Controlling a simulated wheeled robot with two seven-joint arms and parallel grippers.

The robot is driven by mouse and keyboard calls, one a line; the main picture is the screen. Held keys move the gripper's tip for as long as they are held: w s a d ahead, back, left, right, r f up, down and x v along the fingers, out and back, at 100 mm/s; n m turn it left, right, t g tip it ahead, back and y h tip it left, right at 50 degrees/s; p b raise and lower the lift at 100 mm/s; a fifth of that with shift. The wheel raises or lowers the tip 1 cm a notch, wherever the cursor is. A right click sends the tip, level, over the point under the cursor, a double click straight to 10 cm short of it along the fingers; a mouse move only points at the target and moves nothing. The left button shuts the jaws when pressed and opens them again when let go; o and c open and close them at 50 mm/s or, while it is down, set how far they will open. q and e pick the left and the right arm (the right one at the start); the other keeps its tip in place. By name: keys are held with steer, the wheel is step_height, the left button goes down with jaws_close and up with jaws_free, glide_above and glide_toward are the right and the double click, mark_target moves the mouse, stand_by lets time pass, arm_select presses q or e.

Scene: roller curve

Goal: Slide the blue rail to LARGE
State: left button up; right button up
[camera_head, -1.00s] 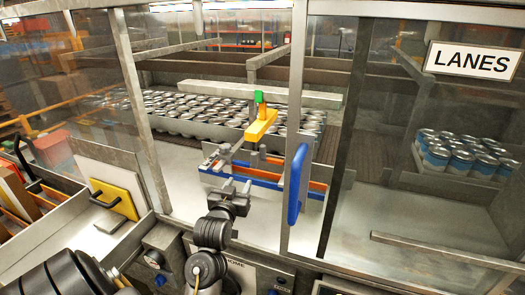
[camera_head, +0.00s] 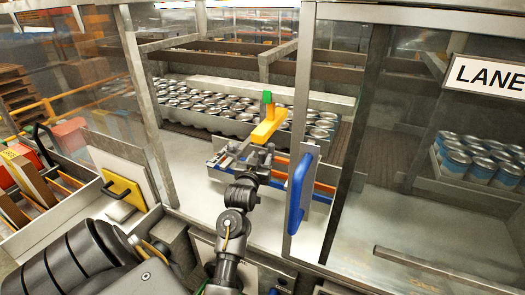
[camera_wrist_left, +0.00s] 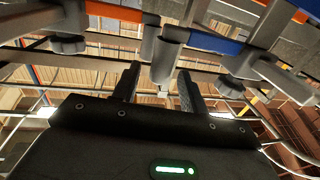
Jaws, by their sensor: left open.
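The blue rail (camera_head: 318,196) runs across the machine opening, below and in front of an orange rail (camera_head: 322,187). It also shows in the left wrist view (camera_wrist_left: 228,46), with grey brackets and knobs. My left gripper (camera_head: 256,166) has reached in over the rail assembly and hides part of it. In the left wrist view my left gripper (camera_wrist_left: 160,82) is open. A grey round post (camera_wrist_left: 165,60) stands between or just beyond its fingertips; contact cannot be told. My right gripper is not in view.
A yellow bar with a green end (camera_head: 268,125) stands just above the rails. A blue door handle (camera_head: 298,190) is close to the right of my arm. Metal posts frame the opening.

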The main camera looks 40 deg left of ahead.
arm_select(q)
steer(key=shift+p+x, duration=0.3)
steer(key=shift+x, duration=0.95)
jaws_close()
